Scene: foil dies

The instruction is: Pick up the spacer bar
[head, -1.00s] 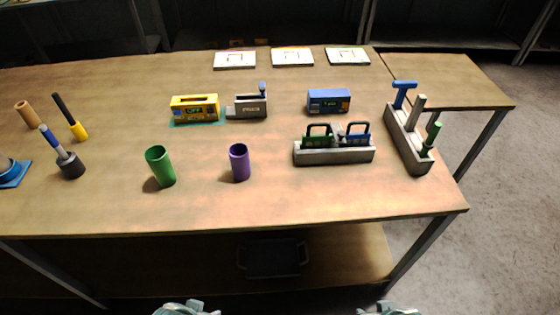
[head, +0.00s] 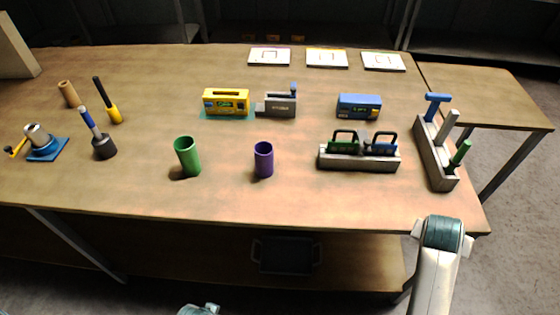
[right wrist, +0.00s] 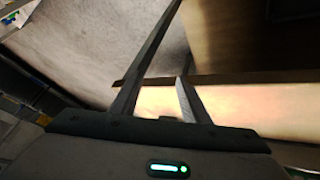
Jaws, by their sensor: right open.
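A plain pale-grey bar (head: 449,125) stands upright in the grey rack (head: 433,168) at the right of the table; it may be the spacer bar, but I cannot be sure. A blue T-handled tool (head: 437,104) and a green-handled tool (head: 460,152) stand in the same rack. My right arm rises at the lower right of the head view, in front of the table edge. My right gripper (right wrist: 157,82) is open and empty in the right wrist view, near a wooden edge and away from the rack.
A grey holder (head: 358,162) with green and blue handled pieces stands left of the rack. A blue box (head: 359,105), purple cup (head: 263,160), green cup (head: 187,157) and yellow box (head: 226,101) stand farther left. The table's front strip is clear.

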